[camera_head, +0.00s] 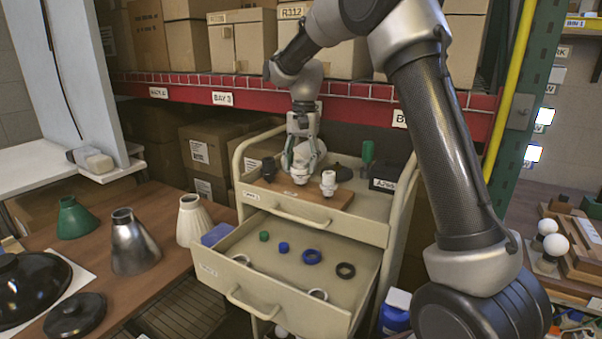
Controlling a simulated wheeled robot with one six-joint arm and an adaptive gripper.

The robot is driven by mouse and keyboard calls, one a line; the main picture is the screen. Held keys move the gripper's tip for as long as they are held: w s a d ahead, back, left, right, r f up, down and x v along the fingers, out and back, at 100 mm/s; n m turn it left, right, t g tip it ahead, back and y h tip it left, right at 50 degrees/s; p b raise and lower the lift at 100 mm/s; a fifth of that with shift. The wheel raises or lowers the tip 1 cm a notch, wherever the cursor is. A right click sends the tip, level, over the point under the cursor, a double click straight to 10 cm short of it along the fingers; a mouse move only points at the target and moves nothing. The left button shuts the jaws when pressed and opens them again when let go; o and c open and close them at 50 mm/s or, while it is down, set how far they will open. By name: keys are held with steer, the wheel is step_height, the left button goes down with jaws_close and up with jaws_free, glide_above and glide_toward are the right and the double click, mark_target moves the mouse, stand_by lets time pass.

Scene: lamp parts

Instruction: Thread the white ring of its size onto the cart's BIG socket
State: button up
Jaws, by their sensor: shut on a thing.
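My gripper (302,158) points down over the wooden board (285,190) on the cart's top. It is shut on a pale thing between its fingers; I cannot tell whether this is a white ring, a socket, or both together. A black socket (268,170) stands on the board to its left and a white socket (328,183) to its right. The fingers hide the middle of the board, and the socket size labels are too small to read.
The open drawer (225,265) also holds a green ring (264,236), a small blue ring (283,247), a larger blue ring (312,257) and a black ring (345,270). A green part (367,152) stands behind the board. Lamp shades (135,243) stand on the left table.

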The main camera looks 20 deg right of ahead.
steer(key=shift+m, duration=1.2)
steer(key=m, duration=0.2)
steer(key=m+t, duration=0.1)
steer(key=m, duration=0.2)
steer(key=shift+s+d+f+y, duration=0.1)
steer(key=shift+s+y, duration=0.05)
steer(key=shift+y, duration=0.15)
steer(key=shift+m, duration=1)
steer(key=m+t, duration=0.1)
steer(key=m, duration=0.3)
steer(key=shift+s+m, duration=0.1)
steer(key=shift+m, duration=0.3)
steer(key=o, duration=1.3)
